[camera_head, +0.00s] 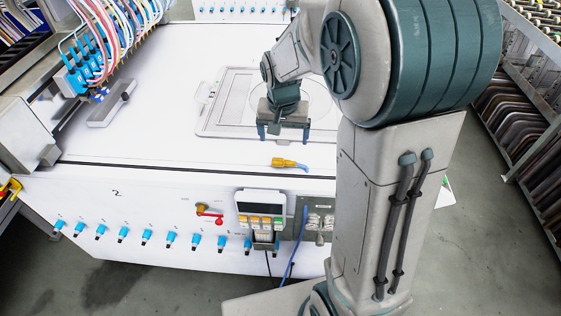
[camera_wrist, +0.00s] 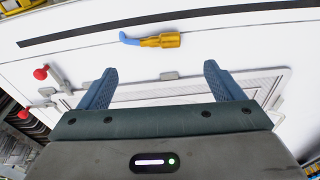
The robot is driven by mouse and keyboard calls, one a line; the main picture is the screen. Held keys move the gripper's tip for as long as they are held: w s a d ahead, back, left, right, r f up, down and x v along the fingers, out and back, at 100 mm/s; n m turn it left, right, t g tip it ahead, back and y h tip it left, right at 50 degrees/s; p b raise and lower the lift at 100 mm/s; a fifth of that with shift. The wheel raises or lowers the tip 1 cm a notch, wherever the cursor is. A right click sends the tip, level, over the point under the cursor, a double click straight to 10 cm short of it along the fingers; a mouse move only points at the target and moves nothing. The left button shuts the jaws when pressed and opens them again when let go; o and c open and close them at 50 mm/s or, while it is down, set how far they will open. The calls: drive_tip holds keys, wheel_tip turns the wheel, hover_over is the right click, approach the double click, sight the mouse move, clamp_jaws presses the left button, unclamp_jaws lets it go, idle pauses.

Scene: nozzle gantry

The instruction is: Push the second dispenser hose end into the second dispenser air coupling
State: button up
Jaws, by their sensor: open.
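My gripper (camera_head: 284,133) is open and empty above the white table top; its two blue fingers also show in the wrist view (camera_wrist: 160,70). A small yellow piece with a bent blue end (camera_head: 289,163) lies on the table in front of it. In the wrist view, this yellow and blue piece (camera_wrist: 162,40) lies beyond the fingertips, apart from them. A row of several blue couplings (camera_head: 147,237) runs along the front panel. A thin blue hose (camera_head: 291,262) hangs at the front. I cannot tell which hose end or coupling is the second dispenser's.
A flat grey framed plate (camera_head: 225,117) lies under my gripper. A bundle of coloured hoses with blue connectors (camera_head: 76,78) stands at the back left. A red-handled valve (camera_head: 212,214) and a box with coloured buttons (camera_head: 262,207) are on the front panel. The left table top is mostly clear.

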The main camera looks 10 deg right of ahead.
hover_over(284, 160)
drive_tip(key=s, duration=0.1)
drive_tip(key=f, duration=0.6)
drive_tip(key=shift+s+a+f, duration=0.2)
drive_tip(key=shift+a+f, duration=0.05)
drive_tip(key=shift+w+d+f+p, duration=0.1)
drive_tip(key=shift+w+f+p, duration=0.15)
drive_tip(key=shift+f, duration=0.6)
drive_tip(key=shift+w+f+p, duration=0.1)
drive_tip(key=shift+f+p, duration=0.1)
drive_tip(key=shift+f, duration=0.65)
drive_tip(key=shift+w+d+f+p, duration=0.1)
drive_tip(key=shift+w+f+p, duration=0.15)
drive_tip(key=shift+f, duration=0.6)
drive_tip(key=c, duration=1)
